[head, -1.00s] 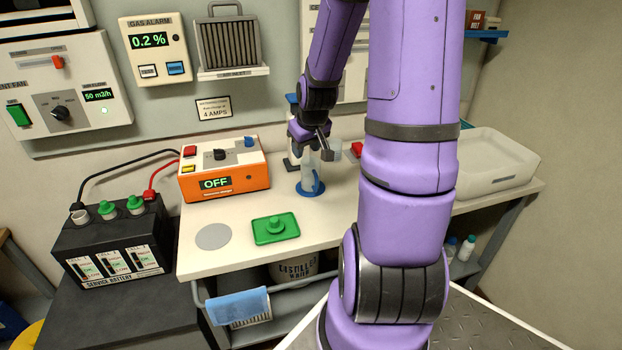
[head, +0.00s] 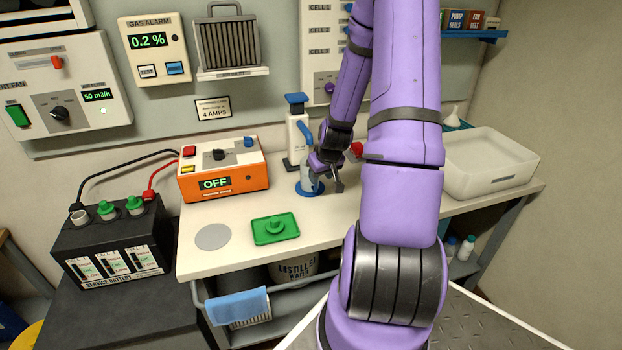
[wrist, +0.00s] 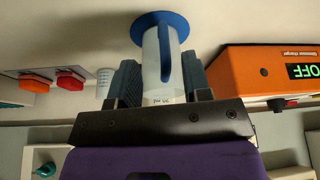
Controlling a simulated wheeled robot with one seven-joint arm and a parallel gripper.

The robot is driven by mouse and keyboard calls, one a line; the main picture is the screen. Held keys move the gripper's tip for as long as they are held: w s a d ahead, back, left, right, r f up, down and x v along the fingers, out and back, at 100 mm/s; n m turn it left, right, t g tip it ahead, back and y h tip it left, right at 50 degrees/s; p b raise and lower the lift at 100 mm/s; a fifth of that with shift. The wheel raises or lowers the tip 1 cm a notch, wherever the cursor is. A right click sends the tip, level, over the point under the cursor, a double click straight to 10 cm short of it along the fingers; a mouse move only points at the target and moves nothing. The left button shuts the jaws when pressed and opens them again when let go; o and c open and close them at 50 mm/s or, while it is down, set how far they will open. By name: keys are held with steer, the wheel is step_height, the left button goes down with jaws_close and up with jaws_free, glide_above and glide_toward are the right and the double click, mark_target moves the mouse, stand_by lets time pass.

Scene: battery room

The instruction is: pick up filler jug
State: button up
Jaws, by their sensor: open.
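The filler jug (head: 309,178) is a small translucent vessel with a blue handle, standing on a round blue mat (head: 301,192) on the bench. My gripper (head: 322,181) is low beside it and partly hides it in the head view. In the wrist view, which is upside down, the jug (wrist: 152,72) is between the two dark fingers of my open gripper (wrist: 160,75). The blue handle faces the camera. A gap shows on the left side; contact on the right cannot be told.
A white dispenser with a blue top (head: 297,140) stands close behind the jug. The orange charger (head: 225,170) is to the left. A green tray (head: 275,230) lies in front, and a pale basin (head: 490,165) is at right. The bench front is mostly clear.

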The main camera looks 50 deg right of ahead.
mark_target(316, 189)
steer(key=shift+w+x, duration=0.2)
steer(key=shift+x, duration=2.45)
steer(key=shift+a, duration=0.15)
jaws_close()
